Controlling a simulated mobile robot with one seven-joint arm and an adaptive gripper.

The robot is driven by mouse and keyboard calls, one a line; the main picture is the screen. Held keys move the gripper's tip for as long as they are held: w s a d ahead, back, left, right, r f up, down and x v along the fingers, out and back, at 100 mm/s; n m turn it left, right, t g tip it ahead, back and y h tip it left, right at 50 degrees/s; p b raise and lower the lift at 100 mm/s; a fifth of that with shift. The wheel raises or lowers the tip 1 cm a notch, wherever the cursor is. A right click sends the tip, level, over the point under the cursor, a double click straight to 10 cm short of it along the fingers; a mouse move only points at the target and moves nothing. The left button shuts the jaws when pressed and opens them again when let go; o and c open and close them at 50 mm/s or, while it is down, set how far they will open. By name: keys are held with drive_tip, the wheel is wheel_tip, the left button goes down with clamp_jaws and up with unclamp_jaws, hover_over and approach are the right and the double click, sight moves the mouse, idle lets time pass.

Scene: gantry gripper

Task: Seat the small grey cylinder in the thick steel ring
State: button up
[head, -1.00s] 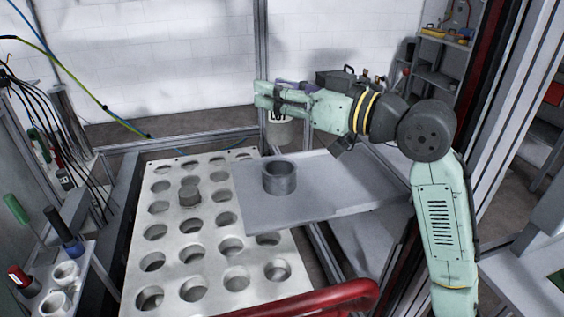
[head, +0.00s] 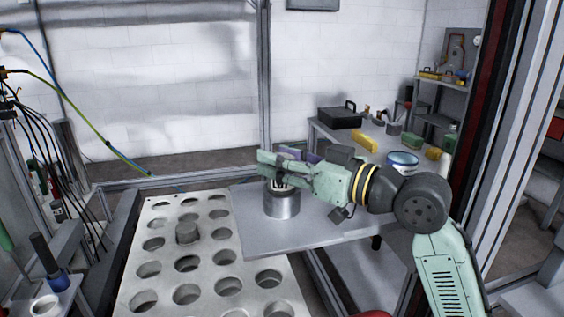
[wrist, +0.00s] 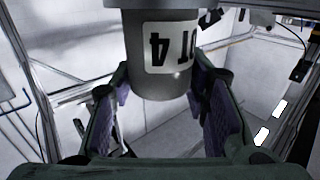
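The thick steel ring (head: 282,208) stands upright on a flat grey tray (head: 300,232). My gripper (head: 270,165) is right above the ring, reaching in from the right with its fingers level. It is shut on the small grey cylinder (head: 283,185), which is upright and carries a white label. In the wrist view the cylinder (wrist: 163,82) sits between the two fingertips (wrist: 160,78), its label upside down.
A pale plate (head: 200,265) with rows of round holes lies left of the tray, with another short grey cylinder (head: 187,232) on it. Tools stand at the far left. A bench (head: 375,150) with a black case (head: 340,117) is behind my arm.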

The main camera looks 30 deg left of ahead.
drive_tip(key=o, duration=0.4)
drive_tip(key=shift+c, duration=0.2)
drive_tip(key=d+b, duration=0.3)
drive_tip(key=d, duration=0.9)
drive_tip(key=shift+s, duration=0.3)
